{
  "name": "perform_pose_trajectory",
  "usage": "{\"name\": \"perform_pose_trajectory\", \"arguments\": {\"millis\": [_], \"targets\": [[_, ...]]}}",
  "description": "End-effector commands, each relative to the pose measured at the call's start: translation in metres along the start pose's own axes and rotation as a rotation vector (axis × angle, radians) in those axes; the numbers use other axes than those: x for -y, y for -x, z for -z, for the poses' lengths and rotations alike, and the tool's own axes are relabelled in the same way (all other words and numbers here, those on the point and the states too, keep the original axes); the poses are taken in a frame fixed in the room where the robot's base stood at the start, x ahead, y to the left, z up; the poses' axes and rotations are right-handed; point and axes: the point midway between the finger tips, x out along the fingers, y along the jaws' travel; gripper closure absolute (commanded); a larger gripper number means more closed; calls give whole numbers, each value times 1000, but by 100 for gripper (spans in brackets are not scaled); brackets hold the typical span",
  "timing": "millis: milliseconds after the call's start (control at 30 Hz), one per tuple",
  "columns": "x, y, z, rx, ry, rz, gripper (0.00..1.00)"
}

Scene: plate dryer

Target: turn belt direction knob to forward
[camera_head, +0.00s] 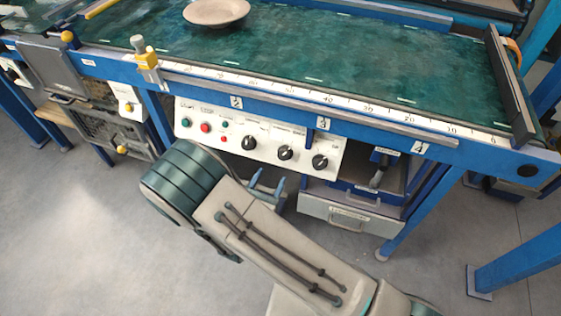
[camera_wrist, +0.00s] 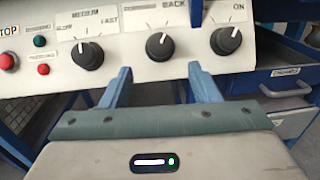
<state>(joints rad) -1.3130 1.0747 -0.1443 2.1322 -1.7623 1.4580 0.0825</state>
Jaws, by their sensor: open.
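The white control panel (camera_head: 262,140) is on the front of the blue machine frame. It carries three black knobs in a row. The middle knob (camera_wrist: 159,46) has the label BACK above it to the right, so it appears to be the belt direction knob; it also shows in the head view (camera_head: 285,153). Its white pointer line points up, tilted slightly right. Any forward label is not readable. My gripper (camera_wrist: 161,74) is open and empty, its blue fingers below and either side of the middle knob, not gripping it. It also shows in the head view (camera_head: 268,182).
The left knob (camera_wrist: 87,55) is marked medium and fast; the right knob (camera_wrist: 226,40) is marked ON. Red and green buttons (camera_head: 205,127) lie further left. A blue drawer (camera_wrist: 285,88) is right of the panel. A plate (camera_head: 216,12) rests on the green belt (camera_head: 300,50).

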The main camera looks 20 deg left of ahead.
Motion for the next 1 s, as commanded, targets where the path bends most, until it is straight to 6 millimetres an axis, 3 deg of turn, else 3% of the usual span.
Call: {"name": "perform_pose_trajectory", "arguments": {"millis": [100,333,500,800,967,1000], "targets": [[1,-27,1,1,-2,5,45],[0,-63,0,0,-2,2,45],[0,-75,0,0,-1,1,45],[0,-77,0,0,-1,1,45],[0,-77,0,0,-1,1,89],[0,-77,0,-1,-1,1,89]]}}
